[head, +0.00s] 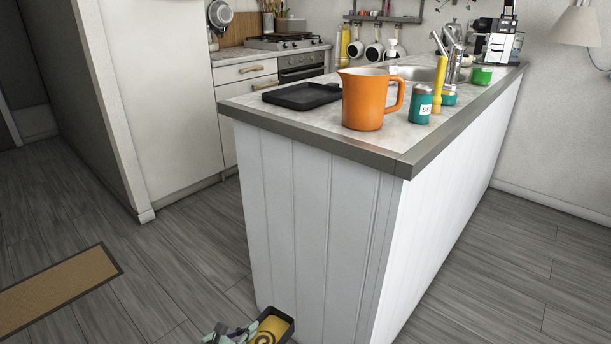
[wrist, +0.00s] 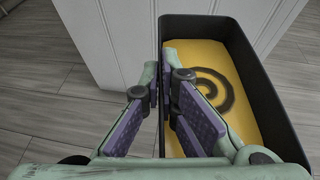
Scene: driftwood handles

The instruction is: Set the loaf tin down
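The loaf tin (wrist: 265,75) is a dark, deep rectangular tin with a yellow inside marked by a dark spiral. It fills the right of the wrist view and also shows at the bottom edge of the head view (head: 289,325). My gripper (wrist: 160,80) has one finger outside and one inside the tin's left wall, with the pads closed on that wall. In the head view only part of my gripper (head: 228,334) shows, left of the tin. The tin's underside is hidden, so I cannot tell its height above the floor.
A white panelled counter (head: 310,215) stands just beyond the tin. Its top holds a black tray (head: 302,96), an orange jug (head: 364,100), a teal jar (head: 421,104) and a yellow mill (head: 439,85). The grey floor (head: 190,240) is clear at left, beside a brown mat (head: 55,290).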

